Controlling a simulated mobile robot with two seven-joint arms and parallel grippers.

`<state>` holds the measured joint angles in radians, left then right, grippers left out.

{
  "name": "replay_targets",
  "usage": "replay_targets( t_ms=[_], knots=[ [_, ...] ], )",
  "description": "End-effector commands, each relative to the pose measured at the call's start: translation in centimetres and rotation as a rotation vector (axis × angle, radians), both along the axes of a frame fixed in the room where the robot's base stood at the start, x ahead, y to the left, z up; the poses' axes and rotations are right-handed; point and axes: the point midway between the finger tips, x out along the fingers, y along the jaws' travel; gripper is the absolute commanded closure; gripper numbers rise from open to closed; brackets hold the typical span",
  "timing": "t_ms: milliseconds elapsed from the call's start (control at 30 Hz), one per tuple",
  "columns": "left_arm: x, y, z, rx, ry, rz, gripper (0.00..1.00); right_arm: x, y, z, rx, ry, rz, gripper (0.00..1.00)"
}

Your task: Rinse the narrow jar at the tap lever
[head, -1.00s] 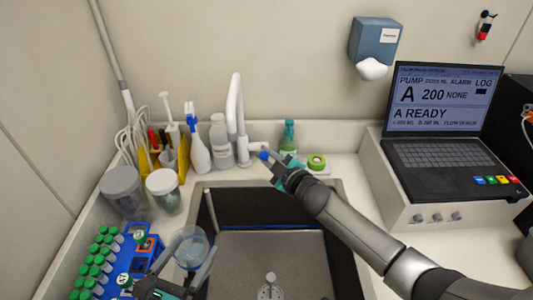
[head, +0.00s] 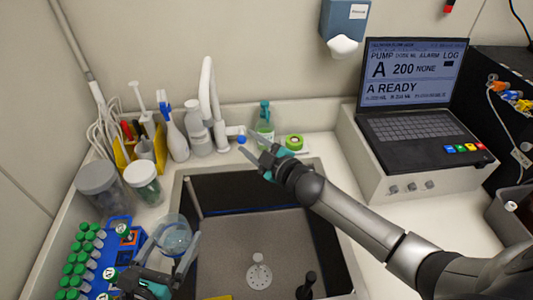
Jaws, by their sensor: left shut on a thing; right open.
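A clear, round jar (head: 172,235) is held by my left gripper (head: 168,262) at the lower left, over the sink's left edge. I cannot tell whether it holds liquid. The white gooseneck tap (head: 207,88) stands behind the sink (head: 252,245). Its lever (head: 241,139) has a blue tip and sticks out to the right of the tap's base. My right gripper (head: 252,146) is open beside the lever tip, one finger just below it. I cannot tell if they touch. No water stream shows under the spout.
A green-topped bottle (head: 265,122) and green tape roll (head: 294,142) stand behind my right gripper. Lidded jars (head: 100,185) and a blue tube rack (head: 118,240) line the left counter. A laptop (head: 415,100) stands at the right.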

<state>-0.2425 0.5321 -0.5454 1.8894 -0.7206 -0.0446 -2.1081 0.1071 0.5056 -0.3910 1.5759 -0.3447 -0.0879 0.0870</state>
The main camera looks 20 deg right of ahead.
Motion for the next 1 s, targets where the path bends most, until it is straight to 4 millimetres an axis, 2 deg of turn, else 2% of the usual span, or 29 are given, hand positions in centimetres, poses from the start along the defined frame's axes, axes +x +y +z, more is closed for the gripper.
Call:
replay_targets(
  t_ms=[200,500,700,1000],
  knots=[
    [0.0,0.0,0.3,-0.001,-0.002,0.000,0.78,-3.3,-0.9,0.4,0.001,0.002,0.001,0.54],
    [0.0,0.0,0.3,-0.001,-0.002,0.000,0.78,-6.5,-1.7,1.0,0.004,0.000,0.002,0.54],
    [0.0,0.0,0.3,-0.001,-0.002,0.000,0.78,-7.2,-1.9,1.2,0.003,-0.003,0.003,0.54],
    [0.0,0.0,0.3,-0.001,-0.002,-0.001,0.78,-7.2,-1.9,1.2,0.002,-0.003,0.003,0.54]
  ],
)
